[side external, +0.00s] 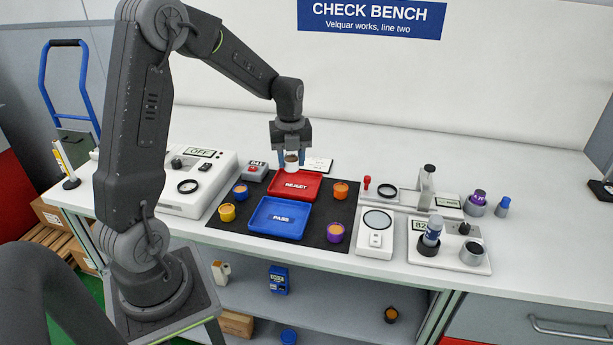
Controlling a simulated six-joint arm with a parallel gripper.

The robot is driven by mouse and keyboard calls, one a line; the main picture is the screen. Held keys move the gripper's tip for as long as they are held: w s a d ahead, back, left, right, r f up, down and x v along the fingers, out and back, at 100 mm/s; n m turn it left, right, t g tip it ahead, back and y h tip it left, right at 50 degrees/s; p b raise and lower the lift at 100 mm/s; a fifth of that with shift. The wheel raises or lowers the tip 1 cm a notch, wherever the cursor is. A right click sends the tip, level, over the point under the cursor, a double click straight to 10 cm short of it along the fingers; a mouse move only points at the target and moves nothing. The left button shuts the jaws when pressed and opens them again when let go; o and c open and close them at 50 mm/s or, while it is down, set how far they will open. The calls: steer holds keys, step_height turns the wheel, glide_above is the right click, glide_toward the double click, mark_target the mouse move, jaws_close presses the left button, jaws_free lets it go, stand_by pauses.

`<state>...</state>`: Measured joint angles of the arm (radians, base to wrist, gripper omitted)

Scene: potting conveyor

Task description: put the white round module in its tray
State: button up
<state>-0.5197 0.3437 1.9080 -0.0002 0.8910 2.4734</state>
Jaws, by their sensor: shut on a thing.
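My gripper (291,156) is shut on the white round module (291,167), which has a brown top. It holds the module upright at the back edge of the black mat, just behind the red REJECT tray (297,195). I cannot tell whether the module touches the surface below. The blue PASS tray (262,228) lies in front of the red tray. Both trays look empty.
Blue (240,192), yellow (227,212), orange (341,190) and purple (336,232) round modules stand on the mat around the trays. A device reading OFF (197,175) is at left. Test devices (377,230) stand at right. The bench's back right is clear.

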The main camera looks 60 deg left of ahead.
steer(key=s+a, duration=0.7)
steer(key=a, duration=0.3)
glide_above(292, 190)
step_height(292, 190, down, 6)
steer(key=shift+a+f, duration=0.1)
steer(key=shift+w+f, duration=0.1)
steer(key=shift+f, duration=1.9)
steer(key=shift+f, duration=0.15)
steer(key=o, duration=0.9)
